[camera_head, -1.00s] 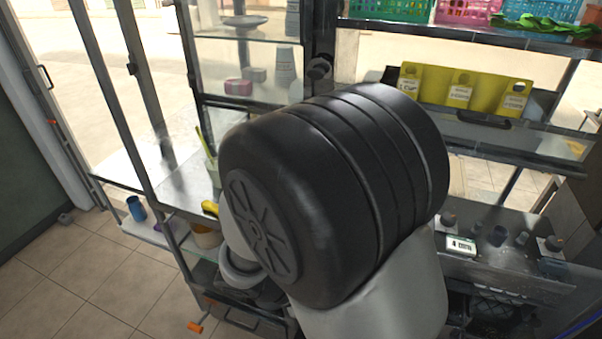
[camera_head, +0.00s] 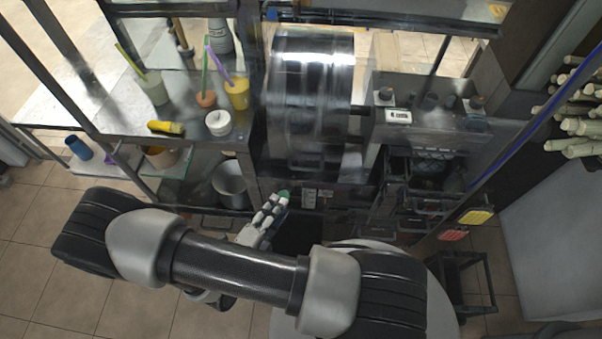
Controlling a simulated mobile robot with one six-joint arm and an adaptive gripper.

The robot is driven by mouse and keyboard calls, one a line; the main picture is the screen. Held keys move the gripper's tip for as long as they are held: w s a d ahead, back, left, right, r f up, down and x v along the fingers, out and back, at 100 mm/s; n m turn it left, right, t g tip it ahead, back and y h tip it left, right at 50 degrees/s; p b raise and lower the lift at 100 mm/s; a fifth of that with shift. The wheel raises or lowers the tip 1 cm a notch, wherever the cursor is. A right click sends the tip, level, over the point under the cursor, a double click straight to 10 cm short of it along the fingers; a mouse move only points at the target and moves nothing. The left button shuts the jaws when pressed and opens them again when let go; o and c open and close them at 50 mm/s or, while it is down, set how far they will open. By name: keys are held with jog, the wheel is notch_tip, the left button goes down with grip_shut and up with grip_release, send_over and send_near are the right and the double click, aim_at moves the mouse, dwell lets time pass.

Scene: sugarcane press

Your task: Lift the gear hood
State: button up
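The press stands at the middle back, with a shiny metal drum (camera_head: 313,75) inside what looks like a clear hood (camera_head: 300,135). I cannot tell for certain which panel is the gear hood, nor whether it is fully down. My gripper (camera_head: 280,200) is in front of and below the drum, pointing up towards the press front. Its pale, jointed fingers look close together, but they are small and partly merged with the dark background. I see nothing clearly held in it and cannot tell whether it touches the press. My arm hides part of the lower front.
A metal counter (camera_head: 190,100) on the left holds cups, a juice glass (camera_head: 238,93), a white jar (camera_head: 218,122) and a yellow tool (camera_head: 166,128). A control panel (camera_head: 440,125) is right of the drum. Sugarcane sticks (camera_head: 582,125) lie far right. The left floor is open.

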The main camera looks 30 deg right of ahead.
jog(key=b+x, duration=0.2)
jog(key=x, duration=1.3)
jog(key=shift+b, duration=0.3)
jog(key=shift+d, duration=0.15)
jog(key=shift+c, duration=0.5)
grip_shut()
